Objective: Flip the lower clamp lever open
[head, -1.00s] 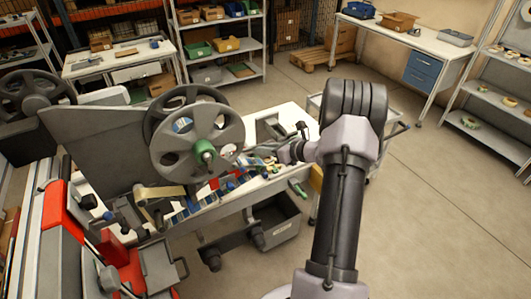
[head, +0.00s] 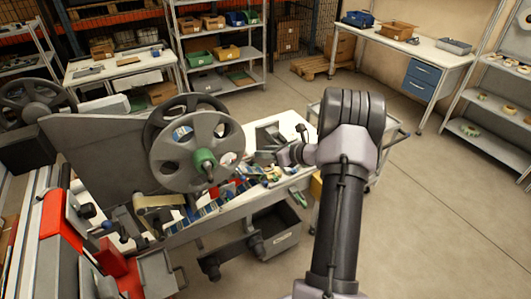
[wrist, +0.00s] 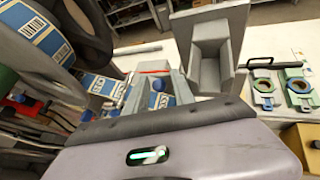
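I cannot tell for sure which part is the lower clamp lever. In the head view, small levers with dark and blue knobs (head: 107,226) stand at the left end of the bench machine, below the large grey reel (head: 198,140) with its green hub (head: 204,160). The wrist view shows a blue knob (wrist: 86,114) left of my gripper (wrist: 158,78). My gripper's two grey fingers stand apart with no object seen held between them. In the head view, my wrist hides most of my gripper.
A grey upright bracket (wrist: 210,50) stands close beyond the right finger. Two flat pieces with green and blue rings (wrist: 298,90) lie on the white bench at right. A grey bin (head: 278,236) hangs below the bench. Open floor (head: 440,220) lies to the right.

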